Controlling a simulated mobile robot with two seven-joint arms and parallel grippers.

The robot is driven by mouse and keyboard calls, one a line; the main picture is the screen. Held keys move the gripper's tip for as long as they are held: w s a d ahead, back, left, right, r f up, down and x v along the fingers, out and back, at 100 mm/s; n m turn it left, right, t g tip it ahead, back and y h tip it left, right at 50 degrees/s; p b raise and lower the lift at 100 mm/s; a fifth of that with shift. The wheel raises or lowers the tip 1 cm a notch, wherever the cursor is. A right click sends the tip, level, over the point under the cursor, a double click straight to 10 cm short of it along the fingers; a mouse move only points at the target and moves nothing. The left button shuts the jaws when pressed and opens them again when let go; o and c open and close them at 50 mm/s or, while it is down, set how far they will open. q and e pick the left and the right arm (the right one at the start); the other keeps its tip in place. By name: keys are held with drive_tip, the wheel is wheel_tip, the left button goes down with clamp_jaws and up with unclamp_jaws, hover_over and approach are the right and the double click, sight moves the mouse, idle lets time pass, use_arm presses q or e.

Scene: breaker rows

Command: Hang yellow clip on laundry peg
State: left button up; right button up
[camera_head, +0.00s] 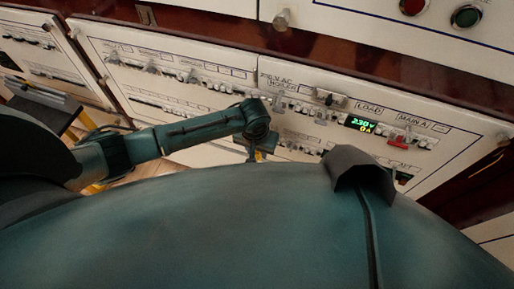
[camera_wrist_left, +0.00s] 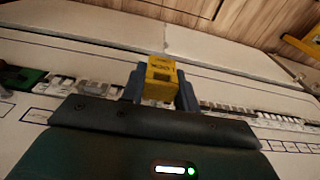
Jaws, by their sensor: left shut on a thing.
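My left gripper (camera_wrist_left: 161,90) is shut on the yellow clip (camera_wrist_left: 161,72), a small block with dark lettering on its face, held between the two grey fingers in the left wrist view. I cannot tell which peg is the laundry one, as the small labels are mostly unreadable. My right gripper is not in view.
Wooden flooring (camera_wrist_left: 240,25) shows beyond the panel in the left wrist view.

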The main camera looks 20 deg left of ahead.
use_arm(q)
drive_tip(key=shift+w, duration=1.1)
drive_tip(key=shift+w+d+b, duration=0.1)
drive_tip(key=shift+w+b, duration=0.25)
drive_tip(key=shift+w, duration=0.3)
drive_tip(key=o, duration=1)
drive_tip(key=shift+o, duration=0.2)
drive_tip(key=shift+r, duration=0.1)
